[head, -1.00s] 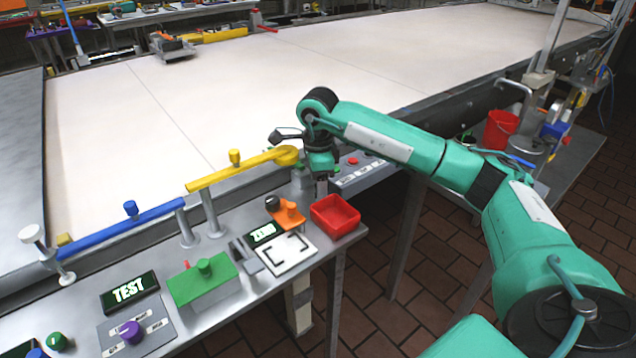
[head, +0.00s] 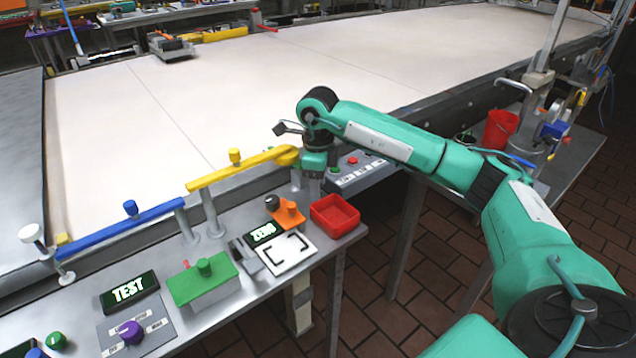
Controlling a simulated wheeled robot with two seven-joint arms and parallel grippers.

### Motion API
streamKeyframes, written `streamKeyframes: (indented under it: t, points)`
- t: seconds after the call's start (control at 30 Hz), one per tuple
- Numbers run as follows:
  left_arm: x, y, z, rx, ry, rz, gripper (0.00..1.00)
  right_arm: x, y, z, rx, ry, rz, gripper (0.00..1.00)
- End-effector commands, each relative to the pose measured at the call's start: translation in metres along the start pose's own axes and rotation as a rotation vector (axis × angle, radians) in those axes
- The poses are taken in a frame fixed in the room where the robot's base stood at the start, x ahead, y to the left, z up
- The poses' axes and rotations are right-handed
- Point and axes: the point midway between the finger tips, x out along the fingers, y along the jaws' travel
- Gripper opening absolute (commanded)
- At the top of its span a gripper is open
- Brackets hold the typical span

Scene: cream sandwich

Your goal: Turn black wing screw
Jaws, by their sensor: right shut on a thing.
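My right gripper (head: 312,188) points down at the far edge of the grey bench, just behind the red tray and beside the end of the yellow bar. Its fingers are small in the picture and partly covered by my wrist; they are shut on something. The black wing screw is not clearly visible; it appears hidden at the fingers. My left gripper is not in view.
The yellow bar (head: 236,170) ends beside my right wrist. The red tray (head: 335,216), an orange piece (head: 289,213) with a dark knob, a white scale plate (head: 282,255) and a green box (head: 203,281) stand nearby. A red-and-green button panel (head: 360,172) lies right of the wrist.

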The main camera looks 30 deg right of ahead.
Motion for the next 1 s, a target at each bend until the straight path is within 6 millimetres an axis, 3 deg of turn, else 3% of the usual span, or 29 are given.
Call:
streamKeyframes:
  t: [0.5,1.0]
  points:
    - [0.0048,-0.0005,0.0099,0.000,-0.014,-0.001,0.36,-0.0013,-0.0007,0.0000,0.358,-0.002,-0.002,0.27]
    - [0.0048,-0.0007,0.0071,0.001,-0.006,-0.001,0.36,-0.0015,-0.0010,0.0000,0.438,-0.002,-0.002,0.27]
